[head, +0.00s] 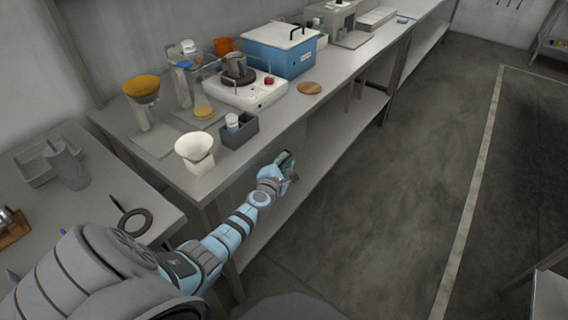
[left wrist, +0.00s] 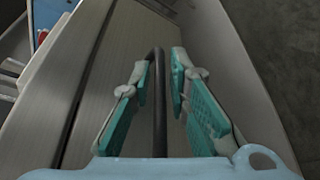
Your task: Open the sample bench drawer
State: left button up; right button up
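The sample bench (head: 150,150) runs from the lower left to the back right in the head view. My left gripper (head: 287,166) is beside its front edge, just below the top. In the left wrist view, my gripper (left wrist: 160,75) is open, with a dark bar handle (left wrist: 158,105) between its teal pads. Narrow gaps show on both sides of the bar. A light grey front panel (left wrist: 115,85) lies behind the handle. In the head view the drawer is hidden below the bench top. My right gripper is in neither view.
On the bench top are a white funnel (head: 195,152), a dark holder (head: 239,130), a white hotplate (head: 245,92) and a blue box (head: 281,50). A lower shelf (head: 325,130) runs under the bench. The floor (head: 400,190) to the right is clear.

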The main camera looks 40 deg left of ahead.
pick_arm(q)
grip_shut()
jog(key=shift+d, duration=0.15)
